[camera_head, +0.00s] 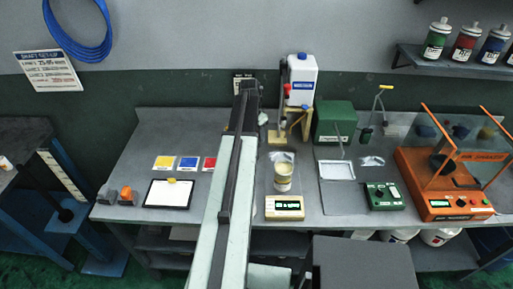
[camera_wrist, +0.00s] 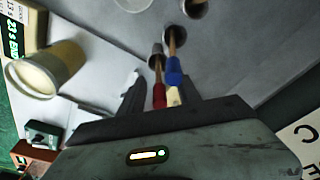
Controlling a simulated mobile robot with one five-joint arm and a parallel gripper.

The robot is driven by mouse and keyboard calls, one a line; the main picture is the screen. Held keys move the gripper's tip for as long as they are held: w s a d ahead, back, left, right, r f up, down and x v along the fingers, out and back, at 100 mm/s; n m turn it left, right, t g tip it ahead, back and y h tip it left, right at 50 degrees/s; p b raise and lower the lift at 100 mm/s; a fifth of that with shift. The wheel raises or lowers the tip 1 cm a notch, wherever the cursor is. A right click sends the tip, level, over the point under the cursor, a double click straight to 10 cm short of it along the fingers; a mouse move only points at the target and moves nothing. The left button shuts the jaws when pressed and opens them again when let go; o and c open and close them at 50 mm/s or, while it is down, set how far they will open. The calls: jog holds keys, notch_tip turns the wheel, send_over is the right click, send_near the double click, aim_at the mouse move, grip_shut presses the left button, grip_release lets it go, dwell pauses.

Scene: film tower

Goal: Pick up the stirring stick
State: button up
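In the wrist view several slim tools stand in round holes or cups. One has a red handle (camera_wrist: 159,94), one a blue handle (camera_wrist: 173,76), and a pale wooden end (camera_wrist: 173,97) shows just below the blue one. The pale end looks like the stirring stick, but I cannot be sure. My gripper (camera_wrist: 161,92) has its dark fingers apart, one on each side of these handles. I see no finger touching them. In the head view my gripper (camera_head: 246,90) is at the back of the bench, and the stick cannot be made out there.
A white bottle (camera_head: 301,80), green box (camera_head: 334,120) and orange machine (camera_head: 440,185) stand right of my arm. Coloured cards (camera_head: 188,163) lie left.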

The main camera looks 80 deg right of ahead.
jog(key=shift+f, duration=0.65)
jog(key=shift+r, duration=0.2)
grip_shut()
